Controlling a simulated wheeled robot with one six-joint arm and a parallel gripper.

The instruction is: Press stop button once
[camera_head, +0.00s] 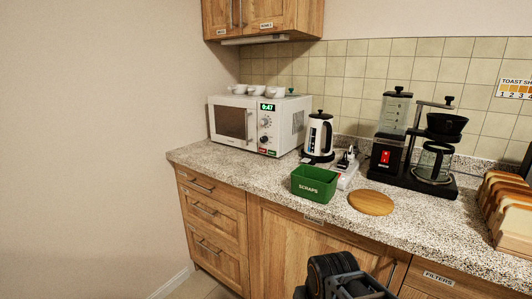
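A white microwave (298,125) stands at the left back of the counter with its front facing me. Its display (267,107) reads 0:47 in green. Below two dark knobs on its control panel there are small green and red marks low down; the red one (272,153) may be the stop button, but its label is too small to read. The dark end of my arm with my gripper (350,285) shows at the bottom edge, in front of the lower cabinets and well apart from the microwave. Its fingers are not clear.
A green SCRAPS bin (314,184), a white kettle (318,137) and a power strip (347,170) stand right of the microwave. A round wooden board (371,202), a coffee maker (433,160) and a bread rack (508,205) are farther right. Counter before the microwave is clear.

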